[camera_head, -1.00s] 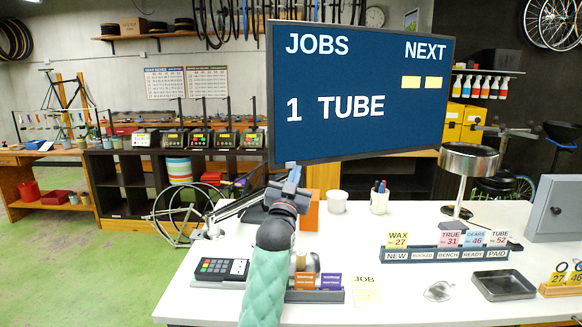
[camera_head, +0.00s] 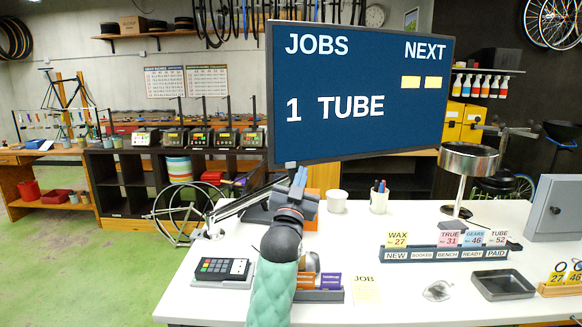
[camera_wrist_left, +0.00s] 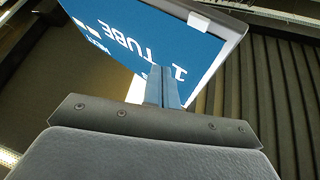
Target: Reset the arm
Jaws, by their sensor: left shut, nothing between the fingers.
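My left arm rises from the bottom of the head view in a green quilted sleeve. My left gripper (camera_head: 299,176) is shut and empty, raised above the white counter (camera_head: 400,300) just below the lower edge of the monitor (camera_head: 360,92). In the left wrist view its shut fingers (camera_wrist_left: 162,88) point up toward the monitor screen (camera_wrist_left: 140,45), which appears upside down. The monitor reads JOBS, NEXT and 1 TUBE. I cannot tell whether the fingers touch it. My right gripper does not show.
The counter bears a card terminal (camera_head: 222,268), a white cup (camera_head: 337,201), a pen holder (camera_head: 379,201), a job card rack (camera_head: 445,254), a dark tray (camera_head: 502,284), a lamp (camera_head: 467,160) and a grey box (camera_head: 556,208).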

